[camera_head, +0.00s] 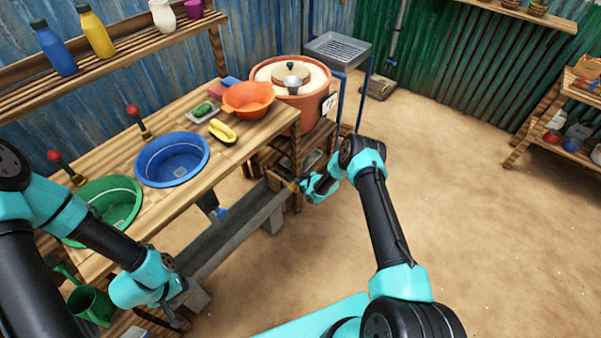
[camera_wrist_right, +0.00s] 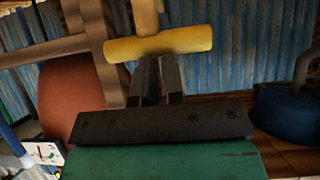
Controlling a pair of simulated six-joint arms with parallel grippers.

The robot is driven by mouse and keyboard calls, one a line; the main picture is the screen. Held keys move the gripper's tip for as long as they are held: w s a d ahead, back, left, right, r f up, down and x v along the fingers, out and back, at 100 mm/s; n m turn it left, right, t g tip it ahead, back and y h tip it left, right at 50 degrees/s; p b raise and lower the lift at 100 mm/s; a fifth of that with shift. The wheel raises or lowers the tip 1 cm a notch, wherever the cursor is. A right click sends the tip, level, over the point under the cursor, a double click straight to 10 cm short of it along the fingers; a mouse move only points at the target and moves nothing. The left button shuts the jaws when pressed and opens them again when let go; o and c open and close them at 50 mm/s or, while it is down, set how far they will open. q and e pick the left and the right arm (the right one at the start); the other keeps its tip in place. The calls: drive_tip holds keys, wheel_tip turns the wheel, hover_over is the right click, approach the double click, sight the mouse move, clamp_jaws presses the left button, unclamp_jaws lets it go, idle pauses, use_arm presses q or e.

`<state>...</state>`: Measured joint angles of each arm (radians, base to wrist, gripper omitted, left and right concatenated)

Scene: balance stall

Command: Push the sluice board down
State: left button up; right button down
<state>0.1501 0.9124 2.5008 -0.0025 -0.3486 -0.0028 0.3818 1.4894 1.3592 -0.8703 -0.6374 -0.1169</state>
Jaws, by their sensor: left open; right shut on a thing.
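The sluice board's yellow handle (camera_wrist_right: 158,44) lies crosswise at the tips of my right gripper (camera_wrist_right: 158,62) in the right wrist view. The gripper is shut on it. In the head view my right gripper (camera_head: 294,187) is at the far end of the grey trough (camera_head: 228,237), below the bench's right end. The board below the handle is mostly hidden, so its height in the trough cannot be told. My left gripper (camera_head: 180,312) is open and empty near the trough's near end, apart from the board.
The wooden bench (camera_head: 230,155) carries a blue basin (camera_head: 172,158), a green basin (camera_head: 108,205), an orange colander (camera_head: 248,98) and a yellow item (camera_head: 222,130). A large clay pot (camera_head: 318,98) stands beyond the bench. A green can (camera_head: 92,302) is near my left arm.

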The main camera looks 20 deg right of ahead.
drive_tip(key=shift+s+a+f, duration=0.25)
drive_tip(key=shift+f, duration=0.05)
drive_tip(key=s+d+r, duration=0.5)
drive_tip(key=s+r, duration=0.2)
drive_tip(key=r, duration=0.3)
drive_tip(key=shift+s, duration=0.2)
drive_tip(key=s+a+r+m+g, duration=0.2)
drive_tip(key=s+a+r+g, duration=0.1)
drive_tip(key=s, duration=0.7)
drive_tip(key=s+a+r+m+g+h, duration=0.1)
drive_tip(key=s+a+r+m+g, duration=0.2)
drive_tip(key=s, duration=0.8)
drive_tip(key=s+a+r+m+g, duration=0.3)
drive_tip(key=s+a, duration=0.2)
drive_tip(key=s, duration=0.6)
drive_tip(key=shift+a+r+h, duration=0.15)
drive_tip(key=shift+r+h, duration=0.2)
drive_tip(key=shift+h, duration=0.05)
